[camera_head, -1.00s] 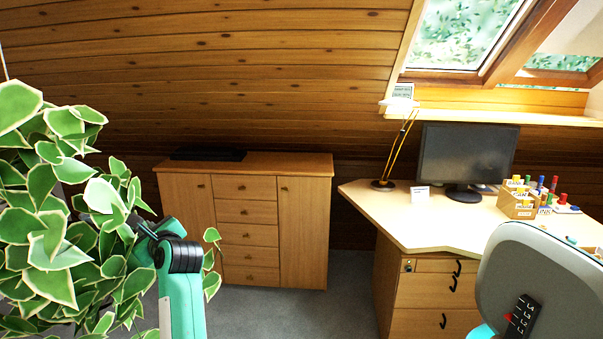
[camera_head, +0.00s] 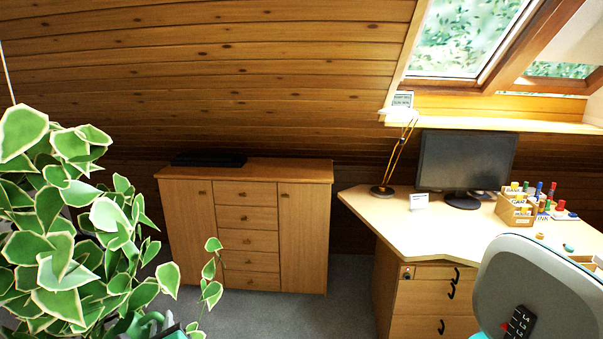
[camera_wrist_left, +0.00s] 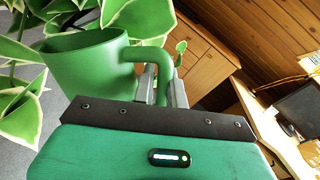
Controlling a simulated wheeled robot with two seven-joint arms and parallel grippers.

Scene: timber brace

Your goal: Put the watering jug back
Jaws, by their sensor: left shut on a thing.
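The green watering jug (camera_wrist_left: 85,68) fills the upper left of the left wrist view, with its curved handle (camera_wrist_left: 150,55) towards the gripper. My left gripper (camera_wrist_left: 162,88) is shut on the jug's handle. In the head view only a small green part of the jug (camera_head: 138,326) shows at the bottom, among the plant's leaves. My left gripper (camera_head: 166,322) is mostly hidden there by leaves and the picture edge. I cannot see into the jug. My right gripper is not in view.
A leafy variegated plant (camera_head: 60,220) fills the left, close around the jug. A wooden cabinet (camera_head: 245,228) with a dark flat box (camera_head: 208,160) on top stands behind. Grey carpet (camera_head: 340,305) is open before it. A desk (camera_head: 400,215) and grey chair (camera_head: 540,290) stand at right.

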